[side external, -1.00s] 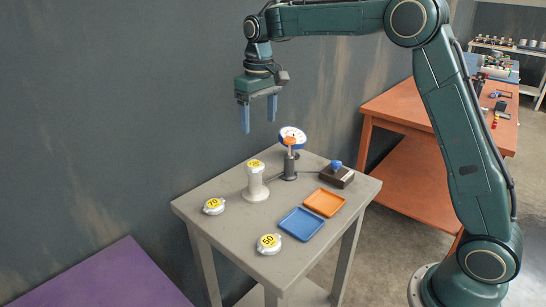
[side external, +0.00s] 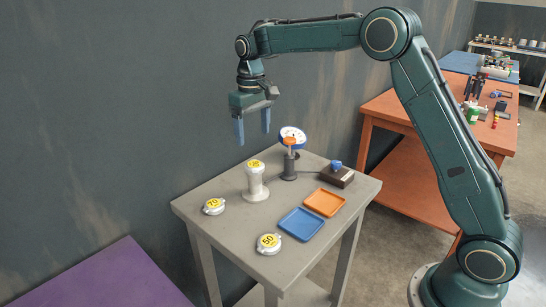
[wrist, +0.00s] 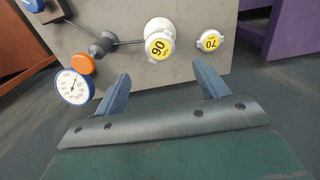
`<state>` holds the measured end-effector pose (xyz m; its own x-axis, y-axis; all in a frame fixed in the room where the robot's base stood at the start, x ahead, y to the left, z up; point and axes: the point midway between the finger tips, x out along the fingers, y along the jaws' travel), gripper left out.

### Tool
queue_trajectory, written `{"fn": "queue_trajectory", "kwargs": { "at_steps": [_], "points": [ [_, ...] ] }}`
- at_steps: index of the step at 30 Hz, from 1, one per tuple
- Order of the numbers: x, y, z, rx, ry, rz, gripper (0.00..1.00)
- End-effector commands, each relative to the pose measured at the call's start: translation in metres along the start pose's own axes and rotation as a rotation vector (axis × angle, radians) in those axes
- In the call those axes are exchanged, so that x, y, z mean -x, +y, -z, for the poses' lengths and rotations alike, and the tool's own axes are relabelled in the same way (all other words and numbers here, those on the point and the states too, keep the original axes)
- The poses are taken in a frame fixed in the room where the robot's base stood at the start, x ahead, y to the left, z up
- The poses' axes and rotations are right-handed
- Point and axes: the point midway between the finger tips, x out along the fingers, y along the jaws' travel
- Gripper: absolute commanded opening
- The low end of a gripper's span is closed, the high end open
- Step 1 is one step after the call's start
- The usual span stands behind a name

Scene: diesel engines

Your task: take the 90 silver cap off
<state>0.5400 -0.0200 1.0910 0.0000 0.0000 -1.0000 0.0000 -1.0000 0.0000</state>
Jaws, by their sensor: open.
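The silver cap with the yellow 90 label (wrist: 158,47) sits on top of a white post (side external: 256,185) on the grey table. The cap also shows in the side view (side external: 256,164). My gripper (side external: 253,138) is open and empty, in the air above the cap. In the wrist view its two blue fingers (wrist: 162,85) are apart, with the 90 cap beyond the gap between them. Nothing is between the fingers.
A 70 cap (side external: 214,206) and a 50 cap (side external: 269,243) lie on the table (side external: 235,240). A blue tray (side external: 301,236) and an orange tray (side external: 343,213) lie at the right. A gauge (side external: 293,134) on a dark stand and a dark box with a blue knob (side external: 337,176) stand behind.

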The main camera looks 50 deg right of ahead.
Motion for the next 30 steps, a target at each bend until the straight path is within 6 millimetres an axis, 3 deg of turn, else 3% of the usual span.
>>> {"fn": "queue_trajectory", "kwargs": {
  "at_steps": [30],
  "points": [
    [-0.072, 0.0, -0.001, 0.0, -0.003, 0.0, 0.73]
  ]
}}
